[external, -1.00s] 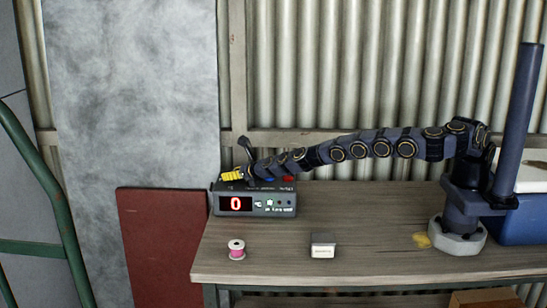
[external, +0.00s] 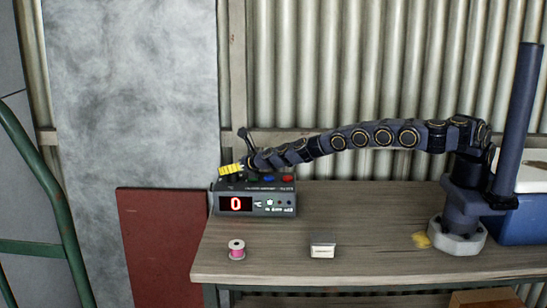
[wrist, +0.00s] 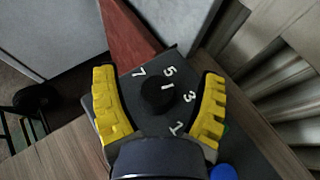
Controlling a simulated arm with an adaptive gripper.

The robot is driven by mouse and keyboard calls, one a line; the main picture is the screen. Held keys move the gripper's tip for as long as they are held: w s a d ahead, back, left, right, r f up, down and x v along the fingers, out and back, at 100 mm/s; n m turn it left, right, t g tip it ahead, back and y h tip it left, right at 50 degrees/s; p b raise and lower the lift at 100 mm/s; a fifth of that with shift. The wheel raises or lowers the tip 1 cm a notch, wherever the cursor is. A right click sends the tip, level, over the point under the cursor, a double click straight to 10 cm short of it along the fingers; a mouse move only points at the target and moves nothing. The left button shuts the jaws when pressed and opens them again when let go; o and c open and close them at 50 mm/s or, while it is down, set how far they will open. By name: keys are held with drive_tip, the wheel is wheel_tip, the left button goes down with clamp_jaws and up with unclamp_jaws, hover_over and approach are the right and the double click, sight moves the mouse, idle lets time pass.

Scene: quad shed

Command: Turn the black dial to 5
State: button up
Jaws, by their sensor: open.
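The black dial (wrist: 157,97) sits on top of a dark grey box (external: 282,204). White numbers 7, 5, 3 and 1 show around it in the wrist view. A short white mark on the dial lies just below the 5, on the side toward the 3. The red display (external: 236,204) on the box's front reads 0. My gripper (wrist: 158,74) is open, with one yellow finger on each side of the dial and a gap to it. In the external view my gripper (external: 230,169) is over the box's left part, and the dial is hard to make out.
Blue (external: 268,178) and red (external: 287,178) buttons sit on the box's top, right of my gripper. The middle of the bench is clear.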

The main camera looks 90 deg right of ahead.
drive_tip(key=shift+r, duration=3.7)
drive_tip(key=shift+c, duration=1.4)
drive_tip(key=a+f+m+g, duration=0.1)
drive_tip(key=a+f+m+h, duration=0.1)
drive_tip(key=a+f, duration=0.1)
drive_tip(key=shift+a+f+g+h, duration=0.1)
drive_tip(key=shift+a+g+h, duration=0.2)
drive_tip(key=shift+g, duration=0.1)
drive_tip(key=s+a+f+m+g+h, duration=0.1)
drive_tip(key=s+a+f+m, duration=0.1)
drive_tip(key=f, duration=0.1)
drive_tip(key=shift+s+a+f+g+h, duration=0.1)
drive_tip(key=shift+s+a+g+h, duration=0.05)
drive_tip(key=shift+s+g+h, duration=0.25)
drive_tip(key=shift+s+a+f+m, duration=0.1)
drive_tip(key=shift+s+f+m, duration=0.15)
drive_tip(key=shift+s+m, duration=0.05)
drive_tip(key=shift+w+d+f+g, duration=0.1)
drive_tip(key=shift+d+f+g, duration=0.2)
drive_tip(key=shift+d, duration=0.15)
drive_tip(key=shift+x, duration=3.3)
